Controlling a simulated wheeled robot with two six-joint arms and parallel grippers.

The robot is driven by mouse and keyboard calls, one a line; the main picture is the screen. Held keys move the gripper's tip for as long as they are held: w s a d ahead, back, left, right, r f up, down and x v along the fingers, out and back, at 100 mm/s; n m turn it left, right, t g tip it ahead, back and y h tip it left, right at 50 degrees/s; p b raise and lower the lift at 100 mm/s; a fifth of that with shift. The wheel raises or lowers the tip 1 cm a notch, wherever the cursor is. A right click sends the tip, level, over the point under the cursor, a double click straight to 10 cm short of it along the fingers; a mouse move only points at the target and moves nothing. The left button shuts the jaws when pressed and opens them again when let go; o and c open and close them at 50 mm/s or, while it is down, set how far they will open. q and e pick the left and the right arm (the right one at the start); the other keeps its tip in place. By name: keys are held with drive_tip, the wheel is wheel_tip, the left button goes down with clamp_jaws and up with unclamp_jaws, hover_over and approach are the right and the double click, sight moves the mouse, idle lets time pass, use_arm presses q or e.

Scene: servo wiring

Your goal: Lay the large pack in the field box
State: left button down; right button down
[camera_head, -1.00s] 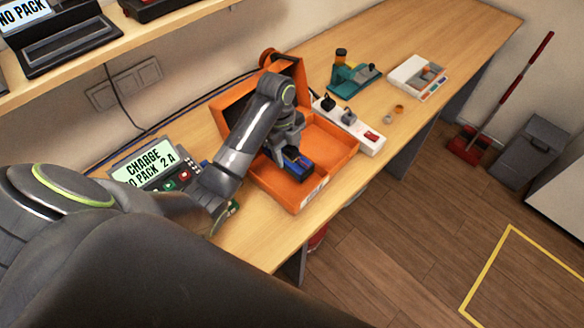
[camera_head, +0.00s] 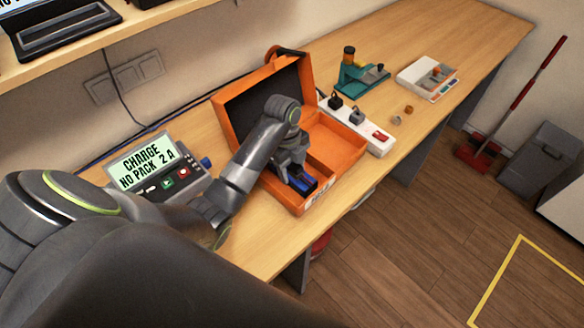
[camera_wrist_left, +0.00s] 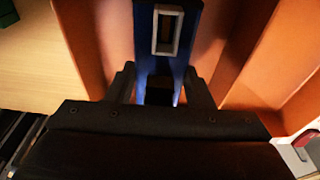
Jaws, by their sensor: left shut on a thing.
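The orange field box (camera_head: 340,146) stands open on the bench, its lid (camera_head: 265,97) leaning back towards the wall. My left gripper (camera_head: 297,176) is shut on the large pack (camera_head: 307,185), a blue block, inside the box's near-left part. In the left wrist view the pack (camera_wrist_left: 182,62) with its pale-framed socket sits between my fingers (camera_wrist_left: 160,92). Orange walls (camera_wrist_left: 95,40) show on both sides of it. The pack's underside is hidden, so I cannot tell whether it touches the floor of the box. My right gripper is not in view.
A charger with a lit display (camera_head: 146,165) stands left of the box. A white power strip (camera_head: 362,131) lies close along the box's right side. A teal tool (camera_head: 362,78) and a white tray (camera_head: 427,77) are farther back. The bench's far end is clear.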

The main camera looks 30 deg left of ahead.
use_arm(q)
drive_tip(key=c, duration=0.7)
unclamp_jaws()
drive_tip(key=shift+f, duration=0.1)
drive_tip(key=shift+r, duration=0.35)
drive_tip(key=r, duration=0.3)
drive_tip(key=shift+a+r, duration=0.1)
drive_tip(key=shift+a, duration=0.15)
drive_tip(key=r+p, duration=0.5)
drive_tip(key=a+r+p, duration=0.1)
drive_tip(key=r+p, duration=0.1)
drive_tip(key=r, duration=0.1)
drive_tip(key=shift+w+a+r+p, duration=0.1)
drive_tip(key=shift+w+r+p, duration=0.1)
drive_tip(key=shift+p, duration=0.2)
